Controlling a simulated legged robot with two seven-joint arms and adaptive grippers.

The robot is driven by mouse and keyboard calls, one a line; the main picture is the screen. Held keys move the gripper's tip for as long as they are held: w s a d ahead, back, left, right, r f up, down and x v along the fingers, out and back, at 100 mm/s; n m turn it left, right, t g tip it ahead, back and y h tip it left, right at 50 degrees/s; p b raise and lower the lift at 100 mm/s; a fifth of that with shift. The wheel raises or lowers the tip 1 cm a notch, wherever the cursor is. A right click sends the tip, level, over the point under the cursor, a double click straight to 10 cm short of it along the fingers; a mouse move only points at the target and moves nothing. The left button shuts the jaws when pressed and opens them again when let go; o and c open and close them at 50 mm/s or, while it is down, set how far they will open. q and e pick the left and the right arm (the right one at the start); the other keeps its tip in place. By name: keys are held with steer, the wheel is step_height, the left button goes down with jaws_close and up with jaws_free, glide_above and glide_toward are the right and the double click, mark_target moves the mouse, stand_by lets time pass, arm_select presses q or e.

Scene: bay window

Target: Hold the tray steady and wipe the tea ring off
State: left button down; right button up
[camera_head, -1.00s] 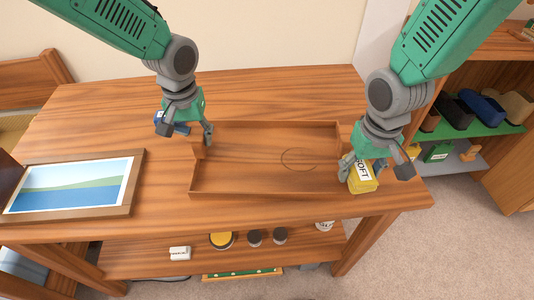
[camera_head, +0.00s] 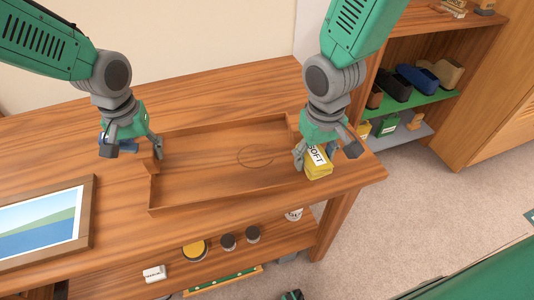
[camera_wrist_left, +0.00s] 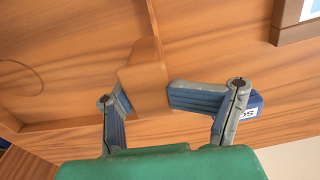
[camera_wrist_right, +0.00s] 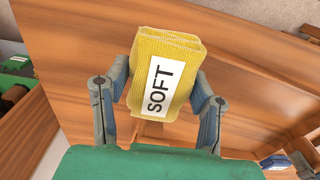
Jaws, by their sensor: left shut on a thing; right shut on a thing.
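A shallow wooden tray (camera_head: 185,192) lies on the wooden table, with a thin dark tea ring (camera_head: 256,156) on the right part of its floor. The ring also shows in the left wrist view (camera_wrist_left: 20,75). My left gripper (camera_head: 135,150) is at the tray's left end, shut on the tray's raised handle (camera_wrist_left: 147,78). My right gripper (camera_head: 325,153) is at the tray's right end, shut on a folded yellow cloth (camera_head: 319,169) with a white label reading SOFT. The cloth shows plainly in the right wrist view (camera_wrist_right: 165,75). Whether it touches the tray is unclear.
A blue object (camera_head: 127,146) lies behind my left gripper. A framed picture (camera_head: 42,222) lies left of the tray. Jars (camera_head: 195,250) and a white block (camera_head: 154,273) sit on the shelf below. A bookcase (camera_head: 440,60) stands at the right.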

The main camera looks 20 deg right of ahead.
steer(key=d+r, duration=0.5)
steer(key=d, duration=0.2)
steer(key=w+a+r+n, duration=0.2)
steer(key=w+a, duration=0.1)
steer(key=w, duration=0.3)
steer(key=w+a+r+n, duration=0.1)
steer(key=w+a+n, duration=0.15)
steer(key=w, duration=0.35)
steer(key=n, duration=1.1)
glide_above(242, 160)
step_height(242, 160, down, 4)
steer(key=f, duration=0.1)
steer(key=shift+m, duration=0.25)
steer(key=shift+f, duration=2.7)
steer(key=shift+f, duration=1.2)
